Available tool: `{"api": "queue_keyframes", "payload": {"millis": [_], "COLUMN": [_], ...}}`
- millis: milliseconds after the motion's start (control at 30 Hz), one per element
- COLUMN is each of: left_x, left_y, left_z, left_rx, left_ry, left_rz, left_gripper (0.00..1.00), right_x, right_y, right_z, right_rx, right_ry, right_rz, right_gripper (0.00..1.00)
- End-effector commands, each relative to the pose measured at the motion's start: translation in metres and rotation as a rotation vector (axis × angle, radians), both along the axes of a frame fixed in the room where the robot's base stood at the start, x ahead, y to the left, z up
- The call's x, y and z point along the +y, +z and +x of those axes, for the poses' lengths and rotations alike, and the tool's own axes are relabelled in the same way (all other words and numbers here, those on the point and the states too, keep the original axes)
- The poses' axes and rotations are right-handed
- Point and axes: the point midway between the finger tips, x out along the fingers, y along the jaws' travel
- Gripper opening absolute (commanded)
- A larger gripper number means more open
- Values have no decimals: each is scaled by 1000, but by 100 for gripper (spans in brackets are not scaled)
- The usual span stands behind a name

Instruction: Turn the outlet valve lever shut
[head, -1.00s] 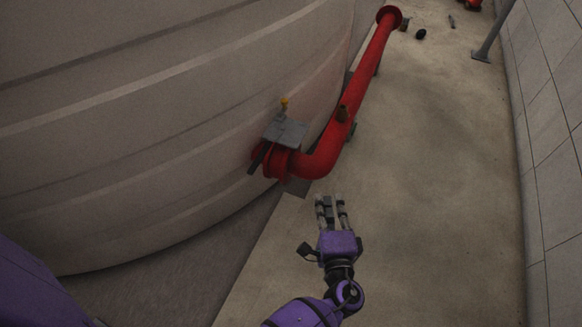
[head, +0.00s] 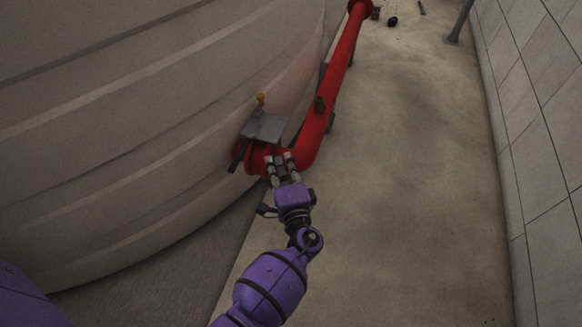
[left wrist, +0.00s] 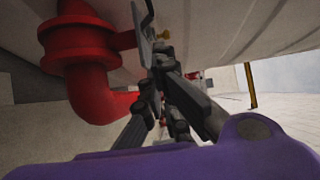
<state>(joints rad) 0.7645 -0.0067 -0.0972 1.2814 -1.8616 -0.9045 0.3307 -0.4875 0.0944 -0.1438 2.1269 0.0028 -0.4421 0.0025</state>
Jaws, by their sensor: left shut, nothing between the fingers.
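The outlet valve sits where the red pipe (head: 337,75) meets the big tank. A flat grey plate (head: 264,127) is on top of it, and a dark lever bar (head: 238,155) slants down to the left beside the red flange (head: 253,160). My left gripper (head: 279,160) is shut and empty, in front of the red pipe bend and right of the lever bar. I cannot tell whether it touches the pipe. In the left wrist view its fingers (left wrist: 166,80) overlap a thin grey piece (left wrist: 143,30) beside the red pipe bend (left wrist: 90,90). My right gripper is out of view.
The pale ribbed tank (head: 130,120) fills the left side. A tiled wall (head: 540,120) stands at the right. A yellow-topped fitting (head: 260,99) rises behind the plate.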

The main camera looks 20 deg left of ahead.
Motion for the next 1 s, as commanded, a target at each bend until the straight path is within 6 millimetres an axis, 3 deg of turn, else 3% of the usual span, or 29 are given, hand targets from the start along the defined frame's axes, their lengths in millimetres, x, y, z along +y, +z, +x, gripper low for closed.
{"api": "queue_keyframes", "payload": {"millis": [533,767,1000], "left_x": [12,36,59], "left_y": [-1,-1,-4], "left_z": [-5,-18,-29], "left_rx": [1,0,2], "left_ry": [-11,-149,-251], "left_rz": [4,10,2], "left_gripper": [0,0,0], "right_x": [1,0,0], "right_y": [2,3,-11], "right_z": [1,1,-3], "right_rx": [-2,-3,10], "right_ry": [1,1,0], "right_rz": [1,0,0], "right_gripper": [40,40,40]}}
